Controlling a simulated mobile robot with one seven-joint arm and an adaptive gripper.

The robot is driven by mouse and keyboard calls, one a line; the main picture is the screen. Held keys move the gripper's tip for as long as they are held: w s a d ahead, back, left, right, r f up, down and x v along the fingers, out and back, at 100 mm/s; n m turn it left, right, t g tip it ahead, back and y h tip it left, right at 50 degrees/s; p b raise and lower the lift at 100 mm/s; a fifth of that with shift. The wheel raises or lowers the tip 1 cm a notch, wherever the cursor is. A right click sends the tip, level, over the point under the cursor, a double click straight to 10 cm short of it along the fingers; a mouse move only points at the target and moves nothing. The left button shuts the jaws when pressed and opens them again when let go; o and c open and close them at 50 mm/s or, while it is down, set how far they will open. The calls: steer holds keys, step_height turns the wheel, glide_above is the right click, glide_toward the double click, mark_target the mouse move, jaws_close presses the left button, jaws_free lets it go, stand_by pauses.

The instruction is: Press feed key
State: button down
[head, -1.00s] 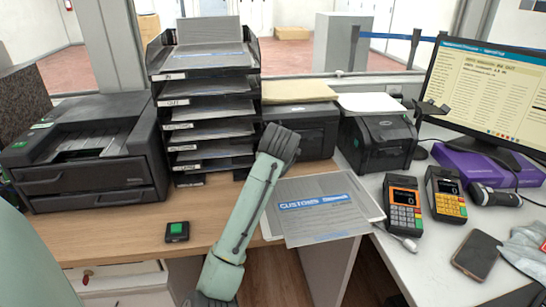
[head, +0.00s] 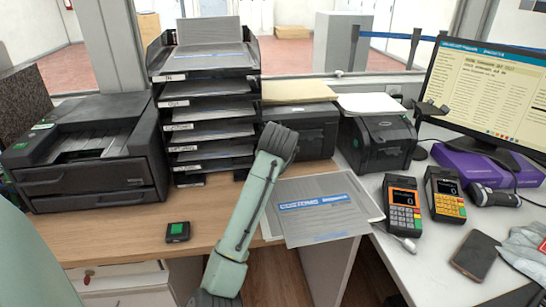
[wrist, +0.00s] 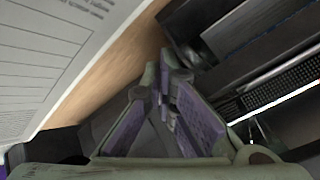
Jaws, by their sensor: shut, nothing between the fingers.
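No key labelled feed can be read in either view. A black label printer (head: 376,150) with a small green mark on its front stands at the back right of the counter, and another black printer (head: 312,138) stands left of it. My gripper (wrist: 166,72) shows in the wrist view with its purple-padded fingers shut and empty. It points past the wooden desk edge towards a black device (wrist: 265,65) with a slot and a ribbed strip. In the head view my arm hides the gripper, in front of the left printer. Contact cannot be told.
A customs sheet (head: 318,215) lies right of my arm. A paper tray stack (head: 205,110) and a large printer (head: 85,160) stand at left. A small box with a green button (head: 177,231) lies on the wood. Two card terminals (head: 403,205) stand at right.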

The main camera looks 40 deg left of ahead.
steer(key=shift+d, duration=0.1)
steer(key=shift+s+d, duration=0.35)
stand_by(0.4)
steer(key=shift+s+d, duration=1)
steer(key=shift+d, duration=0.15)
steer(key=shift+s+d, duration=0.95)
steer(key=shift+d, duration=0.2)
